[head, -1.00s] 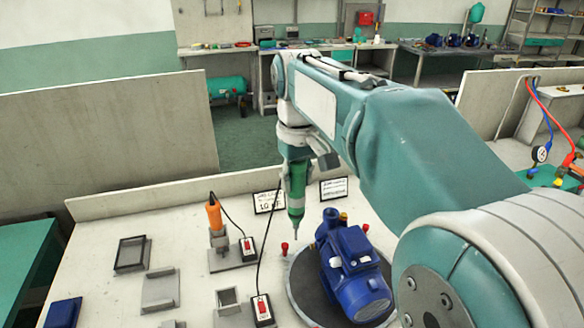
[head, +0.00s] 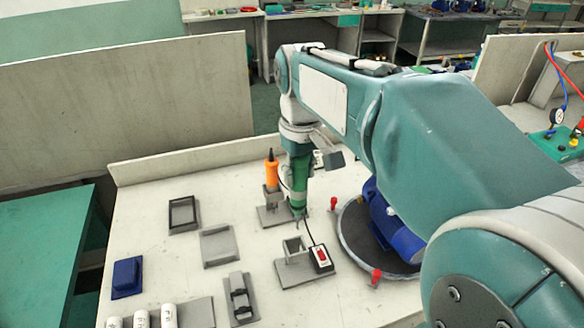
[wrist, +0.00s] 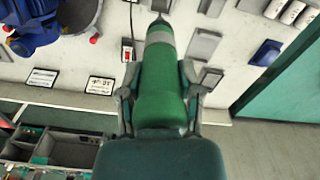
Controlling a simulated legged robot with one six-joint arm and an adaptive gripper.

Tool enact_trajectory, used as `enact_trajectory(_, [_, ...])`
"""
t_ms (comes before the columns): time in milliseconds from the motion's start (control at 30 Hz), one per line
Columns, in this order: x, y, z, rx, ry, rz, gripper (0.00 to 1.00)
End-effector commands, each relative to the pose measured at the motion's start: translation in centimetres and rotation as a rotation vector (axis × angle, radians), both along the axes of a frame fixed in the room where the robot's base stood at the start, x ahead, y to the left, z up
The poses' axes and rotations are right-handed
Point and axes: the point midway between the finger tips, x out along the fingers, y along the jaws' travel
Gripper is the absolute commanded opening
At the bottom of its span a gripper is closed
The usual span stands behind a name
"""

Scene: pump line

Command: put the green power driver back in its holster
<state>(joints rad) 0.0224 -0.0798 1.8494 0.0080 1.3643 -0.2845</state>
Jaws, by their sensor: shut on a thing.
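The green power driver (head: 299,190) hangs upright, tip down, under my gripper (head: 299,168). In the wrist view my gripper (wrist: 160,97) is shut around the driver's green body (wrist: 160,75), one finger on each side. A dark cable runs from near the driver to a red-switched box (head: 320,257). An empty grey holster (head: 293,266) stands beside that box. The driver's tip is behind and above this holster in the head view, apart from it. I cannot make out the holster surely in the wrist view.
An orange driver (head: 271,173) stands in its own holder just left of my gripper. The blue pump (head: 392,228) sits on a dark round plate with red knobs to the right. Grey trays, a grey fixture (head: 239,297), white cylinders and a blue block (head: 127,277) occupy the left bench.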

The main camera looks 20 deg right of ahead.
Motion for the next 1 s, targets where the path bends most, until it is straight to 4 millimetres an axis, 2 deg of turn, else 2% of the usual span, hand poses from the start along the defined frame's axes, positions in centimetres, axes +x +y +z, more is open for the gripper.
enact_trajectory(500, [0.0, 0.7, -3.9, -0.006, 0.002, 0.002, 0.0])
enact_trajectory(1000, [0.0, 0.6, -4.5, -0.006, -0.001, 0.001, 0.0])
